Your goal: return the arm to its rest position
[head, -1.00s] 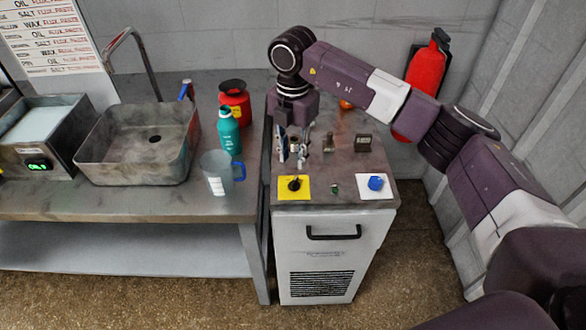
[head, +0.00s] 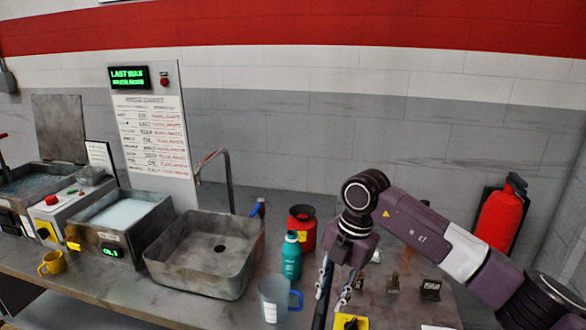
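My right arm comes in from the right edge and bends down at a dark round joint. My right gripper (head: 332,298) hangs from it, pointing down, above the left part of the small cabinet top (head: 385,310). Its two thin fingers look apart, with nothing clearly held between them. The fingertips reach close to the bottom of the picture, left of a yellow square (head: 350,322). My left gripper is not in view.
A clear jug (head: 273,299), a teal bottle (head: 291,257) and a red can (head: 302,229) stand just left of the gripper. A sink basin (head: 205,255) is further left. A red extinguisher (head: 501,216) hangs behind the arm. Small metal parts (head: 430,290) stand on the cabinet.

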